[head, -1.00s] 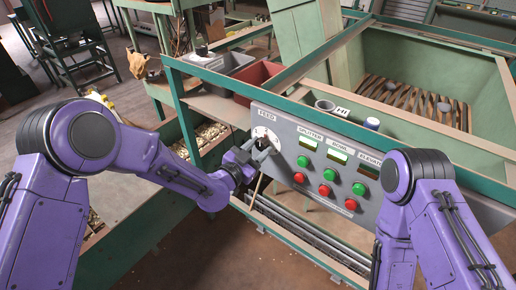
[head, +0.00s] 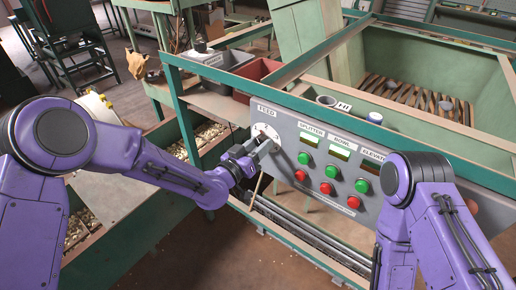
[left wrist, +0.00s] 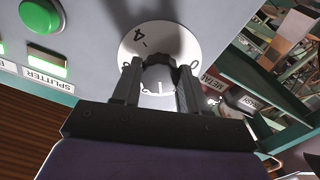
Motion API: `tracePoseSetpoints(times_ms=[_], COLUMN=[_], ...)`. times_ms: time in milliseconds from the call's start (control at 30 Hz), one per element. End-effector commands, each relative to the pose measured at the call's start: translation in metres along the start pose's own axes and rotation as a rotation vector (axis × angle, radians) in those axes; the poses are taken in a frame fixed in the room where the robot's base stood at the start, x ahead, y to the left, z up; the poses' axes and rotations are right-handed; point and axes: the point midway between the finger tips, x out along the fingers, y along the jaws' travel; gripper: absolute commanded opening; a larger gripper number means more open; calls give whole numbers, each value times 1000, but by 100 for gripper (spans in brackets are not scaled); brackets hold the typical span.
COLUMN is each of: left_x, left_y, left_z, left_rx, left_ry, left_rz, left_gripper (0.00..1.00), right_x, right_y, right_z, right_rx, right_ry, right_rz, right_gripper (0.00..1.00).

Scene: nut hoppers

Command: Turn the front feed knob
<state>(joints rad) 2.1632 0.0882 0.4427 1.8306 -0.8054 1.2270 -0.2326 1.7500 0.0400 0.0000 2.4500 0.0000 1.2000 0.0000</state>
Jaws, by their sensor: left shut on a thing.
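The feed knob sits under the FEED label on the grey control panel (head: 310,185), in front of a white round dial (head: 262,131). In the left wrist view the dark knob (left wrist: 157,76) is between my left gripper's fingers, in front of the white dial (left wrist: 150,38) with number marks. My left gripper (head: 264,147) is shut on the knob; in the left wrist view its two fingers (left wrist: 158,85) flank it. The knob is mostly hidden by the fingers in the head view. My right arm stands at the right; its gripper is out of view.
Green buttons (head: 304,158) and red buttons (head: 300,175) lie right of the dial, under lit label windows. A green rail (head: 300,105) runs above the panel. Dark and red bins (head: 257,72) stand behind it. A slatted green hopper (head: 480,72) is at the back right.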

Motion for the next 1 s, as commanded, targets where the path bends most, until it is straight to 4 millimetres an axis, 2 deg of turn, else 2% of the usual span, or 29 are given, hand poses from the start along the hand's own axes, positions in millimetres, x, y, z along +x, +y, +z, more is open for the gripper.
tracePoseSetpoints(times_ms=[200, 500, 1000], left_x=[0, 0, 0], left_y=[-1, 0, 0], left_z=[1, 0, -1], left_rx=[-191, -381, -481], left_ry=[2, 1, 1], left_rz=[-2, -1, -1], left_gripper=[13, 13, 13], right_x=[7, 12, 14], right_y=[-1, -1, -1], right_z=[3, 5, 6], right_rx=[0, 0, 0], right_ry=[0, 0, 0], right_rz=[0, 0, 0], right_gripper=[36, 36, 36])
